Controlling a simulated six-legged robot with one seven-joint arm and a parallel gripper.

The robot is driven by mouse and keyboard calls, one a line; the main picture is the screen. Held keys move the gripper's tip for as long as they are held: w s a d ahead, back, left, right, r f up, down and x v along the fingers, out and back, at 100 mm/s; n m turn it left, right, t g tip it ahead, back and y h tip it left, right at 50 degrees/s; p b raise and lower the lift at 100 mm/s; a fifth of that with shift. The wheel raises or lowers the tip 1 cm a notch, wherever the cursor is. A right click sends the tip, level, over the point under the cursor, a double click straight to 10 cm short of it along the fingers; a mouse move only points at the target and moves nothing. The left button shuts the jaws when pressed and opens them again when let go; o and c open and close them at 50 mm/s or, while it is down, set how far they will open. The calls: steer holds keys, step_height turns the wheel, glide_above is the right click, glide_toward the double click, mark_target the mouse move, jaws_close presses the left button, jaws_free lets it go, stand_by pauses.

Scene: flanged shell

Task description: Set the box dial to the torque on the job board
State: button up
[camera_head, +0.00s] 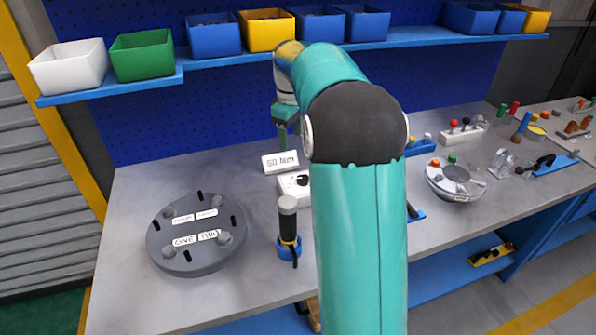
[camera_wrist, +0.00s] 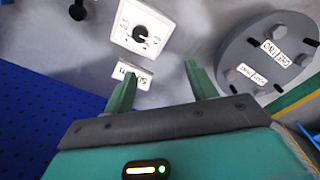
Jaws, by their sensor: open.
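The job board (camera_head: 281,161), a small white sign, stands on the bench and seems to read 50 or 60 Nm; the first digit is not certain. It also shows in the wrist view (camera_wrist: 132,73). The white dial box (camera_head: 291,186) sits in front of it, partly hidden by my arm. In the wrist view the box (camera_wrist: 123,34) shows a dark round dial (camera_wrist: 140,34) with small marks around it, too small to read. My gripper (camera_wrist: 158,76) is open and empty, its green fingers apart, near the sign and not touching the dial.
A grey round flange (camera_head: 196,262) with bolts and labels lies at left on the bench. A black-handled tool (camera_head: 288,226) stands upright in a blue holder near the dial box. A bowl-like part (camera_head: 455,190) and small fixtures lie at right. Bins line the shelf (camera_head: 300,48) above.

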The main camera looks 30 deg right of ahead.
glide_above(303, 178)
step_height(303, 178, down, 5)
steer(key=shift+n+g, duration=0.4)
step_height(303, 178, down, 13)
steer(key=shift+w+f, duration=0.1)
steer(key=c, duration=1)
